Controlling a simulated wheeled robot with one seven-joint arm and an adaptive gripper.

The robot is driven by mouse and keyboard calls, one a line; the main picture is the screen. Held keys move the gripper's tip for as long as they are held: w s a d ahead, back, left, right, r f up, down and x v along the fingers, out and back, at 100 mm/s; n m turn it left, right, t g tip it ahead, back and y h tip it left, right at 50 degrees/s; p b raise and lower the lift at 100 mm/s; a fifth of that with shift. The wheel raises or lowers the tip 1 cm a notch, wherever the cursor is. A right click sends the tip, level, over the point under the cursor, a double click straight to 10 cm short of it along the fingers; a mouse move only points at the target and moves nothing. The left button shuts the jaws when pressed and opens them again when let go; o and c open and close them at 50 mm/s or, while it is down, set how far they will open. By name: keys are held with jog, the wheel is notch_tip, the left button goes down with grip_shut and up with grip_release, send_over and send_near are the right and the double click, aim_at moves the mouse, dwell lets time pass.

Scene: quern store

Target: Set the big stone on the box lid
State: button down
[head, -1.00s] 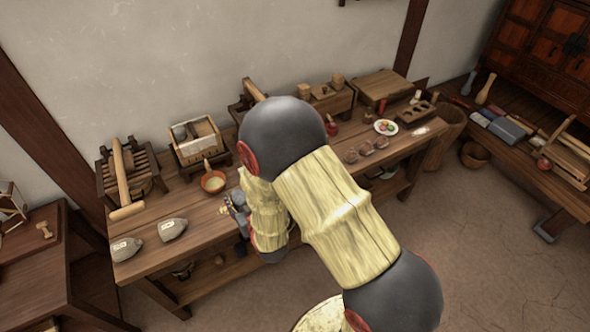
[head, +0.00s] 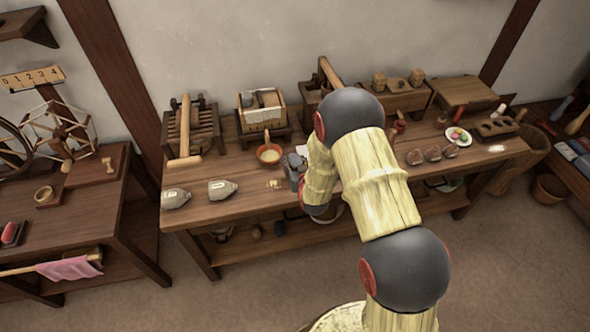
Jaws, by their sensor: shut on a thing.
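I cannot tell which is the big stone. An open-topped wooden box (head: 262,119) stands at the back on a dark stand, with pale cloth and a grey piece at its top. Its lid is not clearly visible. My gripper (head: 293,171) is low over the bench, in front of the box and to its right. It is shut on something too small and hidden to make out.
An orange bowl (head: 269,155) stands left of my gripper, and small pale pieces (head: 275,184) lie close by. A slatted rack (head: 190,132) with a wooden mallet is back left. A plate of colourful items (head: 458,136) is at right.

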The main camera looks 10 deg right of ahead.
jog(key=shift+w+f, duration=0.25)
jog(key=shift+w, duration=0.05)
jog(key=shift+w+d+f+b, duration=0.1)
jog(key=shift+f+b, duration=0.7)
jog(key=shift+f, duration=0.8)
jog(key=shift+f, duration=0.2)
jog(key=c, duration=1)
grip_release()
